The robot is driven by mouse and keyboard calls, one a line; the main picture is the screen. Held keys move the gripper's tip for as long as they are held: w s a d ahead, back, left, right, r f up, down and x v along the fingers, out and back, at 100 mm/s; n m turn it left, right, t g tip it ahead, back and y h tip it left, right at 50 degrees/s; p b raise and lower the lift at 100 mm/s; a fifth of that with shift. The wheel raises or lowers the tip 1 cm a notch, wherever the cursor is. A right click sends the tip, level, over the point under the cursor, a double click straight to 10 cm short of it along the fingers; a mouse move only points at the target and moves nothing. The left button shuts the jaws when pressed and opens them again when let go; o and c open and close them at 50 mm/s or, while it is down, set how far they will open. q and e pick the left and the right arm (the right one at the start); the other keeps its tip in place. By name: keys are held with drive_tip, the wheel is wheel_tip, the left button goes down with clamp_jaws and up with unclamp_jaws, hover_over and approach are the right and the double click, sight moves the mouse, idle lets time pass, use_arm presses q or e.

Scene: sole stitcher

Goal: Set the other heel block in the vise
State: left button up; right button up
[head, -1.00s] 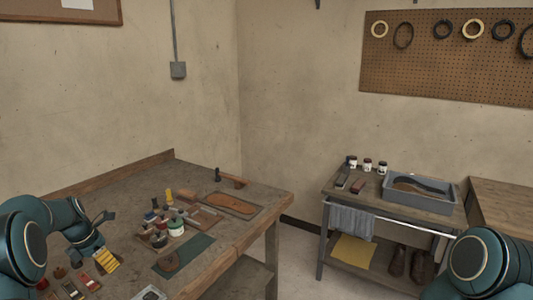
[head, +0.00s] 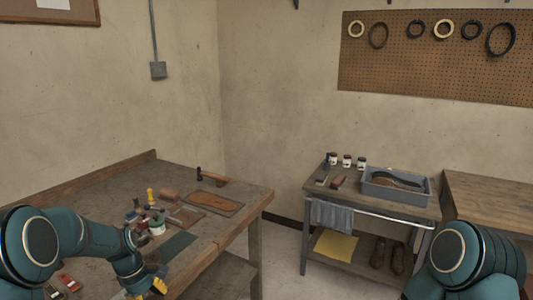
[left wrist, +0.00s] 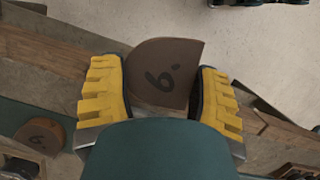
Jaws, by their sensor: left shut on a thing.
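My left gripper (head: 157,286), with yellow fingers, is at the bottom of the head view, by the workbench's front edge. I cannot clearly make out the vise. My right gripper is out of view.
The workbench (head: 228,202) holds several jars and tools, a leather sole board (head: 213,203) and a hammer. A cart (head: 335,205) with a grey tray (head: 396,198) stands to the right. Open floor (head: 277,245) lies between them.

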use_arm(q)
drive_tip(key=s+d+f+m+g+y, duration=0.2)
drive_tip(key=s+d+f+m+y, duration=0.1)
drive_tip(key=s+d+m, duration=0.7)
drive_tip(key=d+m, duration=0.3)
drive_tip(key=m, duration=0.2)
drive_tip(key=shift+s+d, duration=0.15)
drive_tip(key=shift+s, duration=0.15)
